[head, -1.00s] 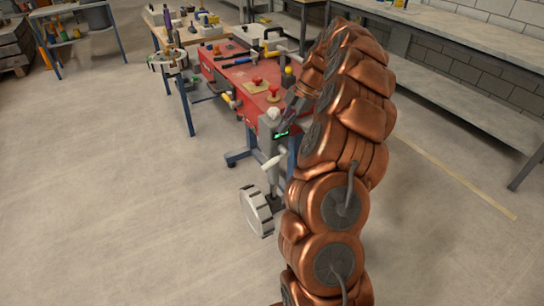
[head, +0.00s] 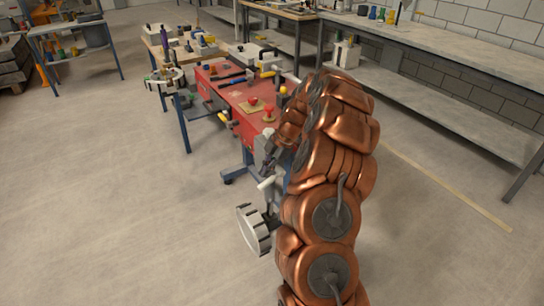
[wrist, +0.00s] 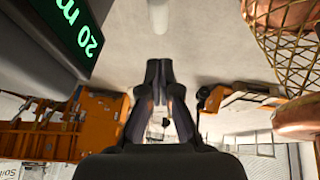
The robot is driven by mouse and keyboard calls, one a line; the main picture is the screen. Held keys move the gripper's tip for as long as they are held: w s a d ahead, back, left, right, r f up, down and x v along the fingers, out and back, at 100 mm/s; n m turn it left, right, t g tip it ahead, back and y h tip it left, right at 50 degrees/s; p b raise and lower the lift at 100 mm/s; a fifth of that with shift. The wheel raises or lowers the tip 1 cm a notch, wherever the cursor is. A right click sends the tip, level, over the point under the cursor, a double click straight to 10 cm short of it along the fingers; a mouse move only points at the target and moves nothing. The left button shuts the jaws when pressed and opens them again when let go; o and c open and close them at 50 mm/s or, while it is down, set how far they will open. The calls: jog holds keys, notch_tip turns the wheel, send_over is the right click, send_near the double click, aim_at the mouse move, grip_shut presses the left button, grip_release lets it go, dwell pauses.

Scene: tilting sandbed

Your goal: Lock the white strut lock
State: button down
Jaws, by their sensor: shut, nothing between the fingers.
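A white lever-like handle (head: 268,183), which looks like the white strut lock, sticks out at the near end of the red sandbed table (head: 232,98), above a white handwheel (head: 252,228). A white rounded bar end (wrist: 158,15) at the top of the wrist view may be the same handle. My gripper (wrist: 160,66) is shut and empty, with its fingertips below that bar end in the picture and apart from it. In the head view my gripper (head: 268,166) is just above the handle, partly hidden by my arm; contact cannot be told there.
A dark display with green digits (wrist: 78,25) is close on the left in the wrist view. A long grey bench (head: 450,60) stands at the right. The floor at the left is open.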

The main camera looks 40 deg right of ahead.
aim_at(263, 183)
jog(key=shift+w+d+f+p, duration=0.15)
jog(key=shift+d+f, duration=0.1)
jog(key=shift+f, duration=0.35)
jog(key=shift+w+d+f+p, duration=0.1)
jog(key=shift+d+f+p, duration=0.1)
jog(key=shift+f, duration=0.45)
jog(key=shift+w+d+f+p, duration=0.15)
jog(key=shift+d+f, duration=0.1)
jog(key=shift+f, duration=0.35)
jog(key=shift+a+f+b, duration=0.15)
jog(key=shift+f+b, duration=0.1)
jog(key=shift+b, duration=0.35)
